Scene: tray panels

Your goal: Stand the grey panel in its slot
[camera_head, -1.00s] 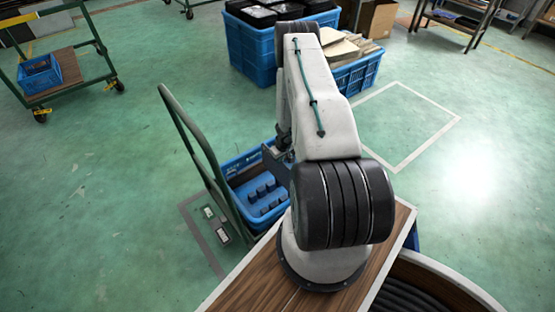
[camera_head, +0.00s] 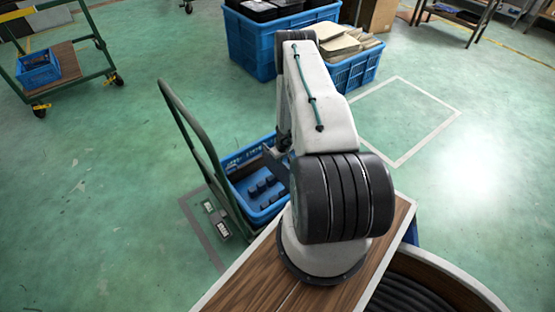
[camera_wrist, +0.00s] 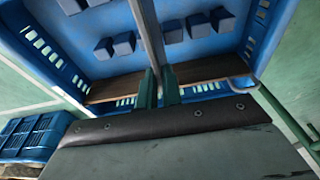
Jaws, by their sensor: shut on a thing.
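The grey panel (camera_wrist: 147,32) shows edge-on in the wrist view as a thin strip running up out of the frame. My gripper (camera_wrist: 158,86) is shut on it. In the head view a dark slanted piece of the panel (camera_head: 276,164) shows left of my arm, over the blue tray (camera_head: 236,160). The tray also shows in the wrist view (camera_wrist: 82,22), with several blue blocks (camera_wrist: 198,26) standing in rows on its floor. The panel appears between blocks of one row. I cannot tell whether its lower edge is in a slot.
The tray stands beside a green trolley handle (camera_head: 197,140). Blue crates (camera_head: 352,72) with boxes stand beyond my arm. Another trolley (camera_head: 62,62) is at the upper left. Green floor lies open on both sides.

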